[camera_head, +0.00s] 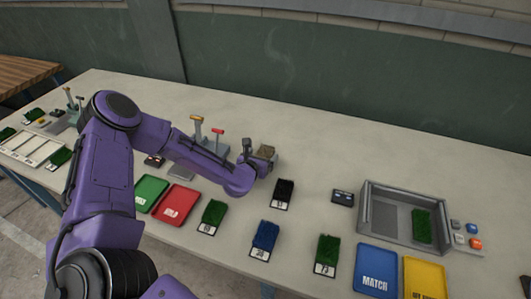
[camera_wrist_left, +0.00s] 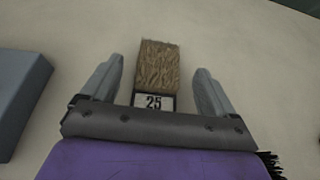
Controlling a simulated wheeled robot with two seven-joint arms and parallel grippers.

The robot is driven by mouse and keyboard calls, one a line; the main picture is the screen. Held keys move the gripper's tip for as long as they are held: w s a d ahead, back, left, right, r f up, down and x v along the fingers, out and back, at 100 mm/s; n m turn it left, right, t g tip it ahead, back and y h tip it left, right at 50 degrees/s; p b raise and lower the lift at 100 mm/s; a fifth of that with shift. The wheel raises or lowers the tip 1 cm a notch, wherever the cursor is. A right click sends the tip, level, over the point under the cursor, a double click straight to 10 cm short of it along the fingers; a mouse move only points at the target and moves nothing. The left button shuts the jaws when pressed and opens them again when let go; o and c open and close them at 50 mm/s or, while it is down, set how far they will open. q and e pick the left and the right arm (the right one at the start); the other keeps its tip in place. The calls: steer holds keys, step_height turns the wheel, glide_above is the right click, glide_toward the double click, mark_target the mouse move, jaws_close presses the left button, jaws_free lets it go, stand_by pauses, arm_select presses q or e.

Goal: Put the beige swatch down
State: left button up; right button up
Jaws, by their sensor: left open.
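The beige swatch (camera_wrist_left: 157,66) lies on the table between the fingers of my left gripper (camera_wrist_left: 160,88), with a gap on each side. Its label reads 25 and sits at the end nearest the palm. In the head view the beige swatch (camera_head: 265,152) shows at the tip of my left arm, and my left gripper (camera_head: 262,158) partly hides it. My left gripper is open. My right gripper is not in view.
A black swatch (camera_head: 283,193) lies just right of my left gripper. Green (camera_head: 213,214) and blue (camera_head: 265,237) swatches lie nearer the front edge. Red (camera_head: 174,206) and green (camera_head: 151,192) trays stand left. A grey box (camera_head: 367,213) holds a green swatch at right.

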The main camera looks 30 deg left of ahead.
arm_select(q)
steer(key=x, duration=0.2)
steer(key=shift+w+a, duration=0.15)
steer(key=shift+w, duration=0.25)
steer(key=c, duration=1)
steer(key=shift+c, duration=0.2)
